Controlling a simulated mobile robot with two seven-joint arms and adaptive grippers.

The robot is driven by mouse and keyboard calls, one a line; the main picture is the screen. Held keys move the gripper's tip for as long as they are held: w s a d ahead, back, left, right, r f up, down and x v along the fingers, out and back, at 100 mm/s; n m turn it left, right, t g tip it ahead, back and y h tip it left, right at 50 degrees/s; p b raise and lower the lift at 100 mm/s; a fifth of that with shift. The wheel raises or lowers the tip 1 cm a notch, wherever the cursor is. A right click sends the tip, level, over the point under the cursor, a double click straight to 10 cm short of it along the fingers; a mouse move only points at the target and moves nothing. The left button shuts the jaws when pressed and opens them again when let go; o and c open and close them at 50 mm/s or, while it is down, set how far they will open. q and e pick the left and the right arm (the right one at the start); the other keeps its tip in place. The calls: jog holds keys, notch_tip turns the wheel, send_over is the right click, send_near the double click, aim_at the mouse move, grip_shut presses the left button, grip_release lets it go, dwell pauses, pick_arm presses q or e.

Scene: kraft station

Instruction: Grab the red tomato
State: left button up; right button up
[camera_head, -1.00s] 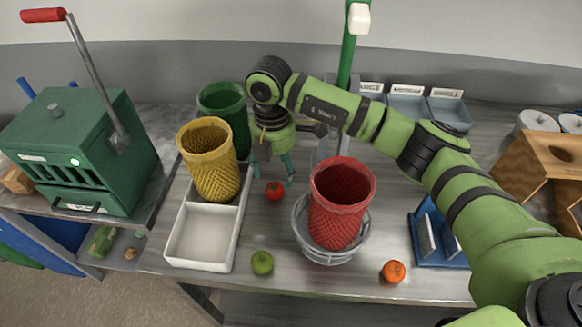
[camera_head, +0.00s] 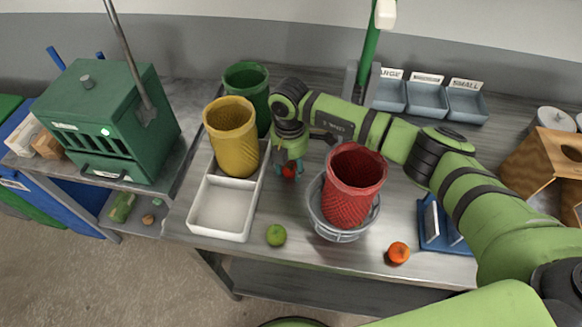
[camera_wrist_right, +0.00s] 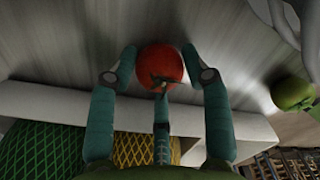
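The red tomato (camera_head: 289,171) sits on the grey bench, right of the white divided tray. In the right wrist view the tomato (camera_wrist_right: 160,64) lies between the fingertips, its green stem towards the palm. My right gripper (camera_head: 288,173) points down over it. In the wrist view the gripper (camera_wrist_right: 159,58) has a finger on either side, tips bent inward close to the tomato, and a third finger below. Whether the fingertips press on the tomato cannot be made out. My left gripper is not in view.
A yellow basket (camera_head: 232,140) and a green basket (camera_head: 247,88) stand left of the gripper by the white tray (camera_head: 222,206). A red basket (camera_head: 352,190) in a wire bowl stands close on the right. A green apple (camera_head: 276,235) and an orange fruit (camera_head: 398,252) lie in front.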

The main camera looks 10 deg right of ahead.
jog(key=shift+c, duration=1.3)
jog(key=shift+r, duration=0.1)
